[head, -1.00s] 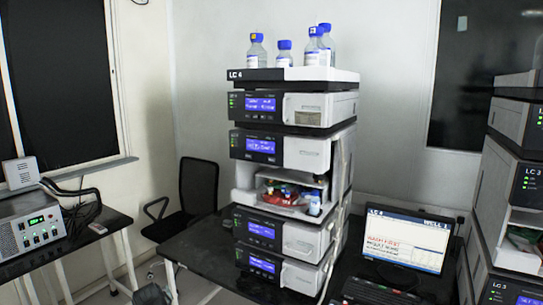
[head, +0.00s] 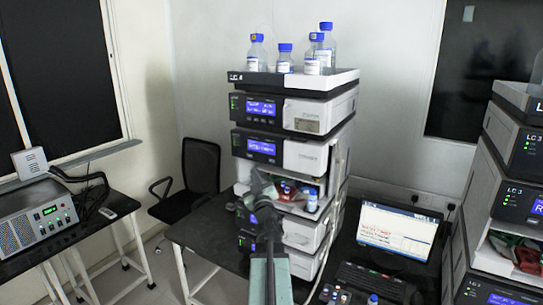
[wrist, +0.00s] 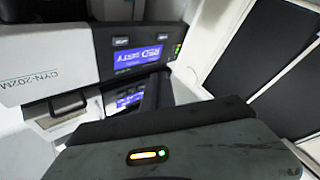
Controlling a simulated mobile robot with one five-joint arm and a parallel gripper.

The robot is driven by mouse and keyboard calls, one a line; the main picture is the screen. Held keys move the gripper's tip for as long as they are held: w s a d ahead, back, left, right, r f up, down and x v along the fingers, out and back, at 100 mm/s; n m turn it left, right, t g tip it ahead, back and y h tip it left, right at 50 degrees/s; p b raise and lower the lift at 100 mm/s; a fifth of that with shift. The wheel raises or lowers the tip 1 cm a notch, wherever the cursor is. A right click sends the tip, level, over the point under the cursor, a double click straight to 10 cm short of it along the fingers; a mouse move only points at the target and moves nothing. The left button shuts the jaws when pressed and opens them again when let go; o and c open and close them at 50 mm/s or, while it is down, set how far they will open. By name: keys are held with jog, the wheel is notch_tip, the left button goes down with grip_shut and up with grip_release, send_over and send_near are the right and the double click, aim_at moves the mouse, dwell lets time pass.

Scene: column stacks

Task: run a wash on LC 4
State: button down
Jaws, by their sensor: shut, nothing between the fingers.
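The LC 4 stack (head: 293,118) stands on a black table in the middle of the head view, its label on the top tray. Its modules carry lit blue screens, and an open bay (head: 290,190) in the middle holds small coloured items. My gripper (head: 260,180) is shut and empty, raised in front of the stack's lower half, and my arm hides part of the lower modules. In the wrist view my gripper fills the lower part, with a module front and its blue screen (wrist: 138,57) beyond it. The laptop (head: 396,232) right of the stack shows text too small to read.
Blue-capped bottles (head: 314,52) stand in the top tray. The LC 3 stack (head: 515,180) is at the right edge. A grey instrument (head: 38,218) sits on a side table at left, and a black chair (head: 195,170) stands behind. Small bottles (head: 372,302) are near the front edge.

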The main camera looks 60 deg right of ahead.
aim_at(272, 161)
dwell(0.3)
jog(key=d, duration=0.8)
jog(key=shift+d, duration=0.4)
dwell(1.7)
jog(key=shift+d, duration=0.4)
jog(key=shift+d, duration=0.4)
dwell(0.5)
jog(key=shift+a, duration=0.8)
